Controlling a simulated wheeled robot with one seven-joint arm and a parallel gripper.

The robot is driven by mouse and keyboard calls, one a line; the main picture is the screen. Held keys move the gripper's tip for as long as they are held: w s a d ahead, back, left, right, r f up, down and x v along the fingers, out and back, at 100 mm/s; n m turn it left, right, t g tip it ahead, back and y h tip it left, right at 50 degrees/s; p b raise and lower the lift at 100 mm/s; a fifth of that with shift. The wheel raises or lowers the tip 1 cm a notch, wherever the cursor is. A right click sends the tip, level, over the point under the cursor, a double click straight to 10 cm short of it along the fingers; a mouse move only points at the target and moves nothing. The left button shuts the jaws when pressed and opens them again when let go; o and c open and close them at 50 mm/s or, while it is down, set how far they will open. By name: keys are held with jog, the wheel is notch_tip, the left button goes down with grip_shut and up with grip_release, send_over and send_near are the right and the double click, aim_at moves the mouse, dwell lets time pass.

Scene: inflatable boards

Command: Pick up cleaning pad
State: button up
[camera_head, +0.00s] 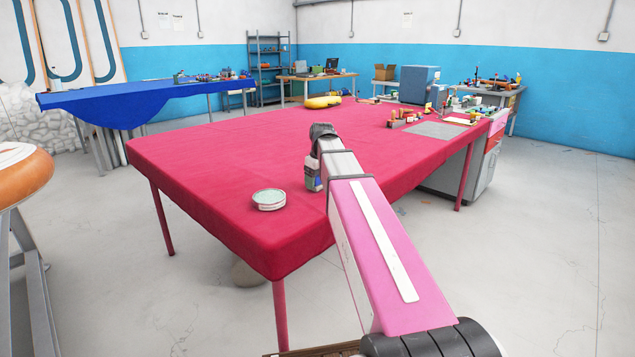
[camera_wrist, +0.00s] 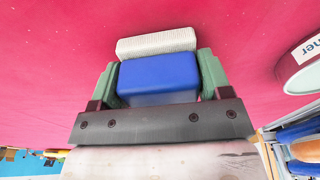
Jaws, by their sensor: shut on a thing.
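The cleaning pad (camera_wrist: 158,76) shows in the wrist view as a blue block with a white ridged part at its far edge. My gripper (camera_wrist: 158,80) has its green fingers closed on the blue block's two sides. The red-covered table (camera_head: 215,160) lies behind the pad. I cannot tell whether the pad touches the cloth. In the head view my gripper is mostly hidden behind my pink arm, over the table's near right part.
A round tin (camera_head: 269,200) with a pale lid stands on the table left of my arm. It also shows at the right in the wrist view (camera_wrist: 304,66). A yellow object (camera_head: 322,102) and several small items lie farther back. The table's left middle is clear.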

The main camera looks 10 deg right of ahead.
jog(key=shift+r, duration=0.7)
notch_tip(320, 180, up, 3)
jog(key=shift+f, duration=0.15)
jog(key=s+a+r, duration=0.3)
jog(key=a+r, duration=0.3)
jog(key=a, duration=0.5)
jog(key=shift+s+r, duration=0.2)
jog(key=shift+r, duration=0.15)
